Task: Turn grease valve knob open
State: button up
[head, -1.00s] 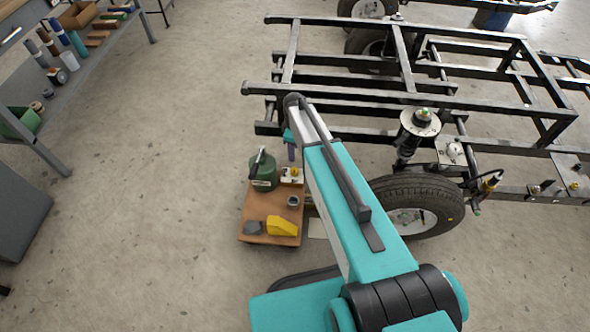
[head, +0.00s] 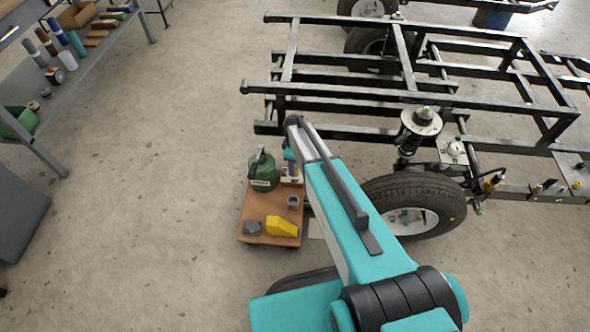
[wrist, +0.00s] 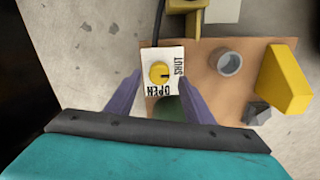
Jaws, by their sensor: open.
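The grease valve knob (wrist: 159,72) is a round yellow knob on a white plate (wrist: 174,55) marked SHUT and OPEN. In the wrist view it sits between and just beyond the tips of my open gripper (wrist: 160,84). I cannot tell whether the fingers touch the plate. A dark line on the knob is too small to read surely. In the head view my gripper (head: 290,168) is over the valve, and the knob is mostly hidden. The green grease can (head: 263,172) stands just left of it; only part of its green body (wrist: 172,108) shows in the wrist view.
The brown cart top (head: 257,208) also holds a grey cup (head: 293,202), a yellow wedge (head: 282,226) and a dark grey lump (head: 252,228). The black chassis frame (head: 350,92) and a wheel (head: 405,205) stand to the right. Floor left of the cart is clear.

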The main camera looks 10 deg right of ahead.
jog(key=shift+f, duration=1.65)
jog(key=c, duration=1)
jog(key=shift+d, duration=0.2)
jog(key=shift+c, duration=0.2)
jog(key=shift+a, duration=0.1)
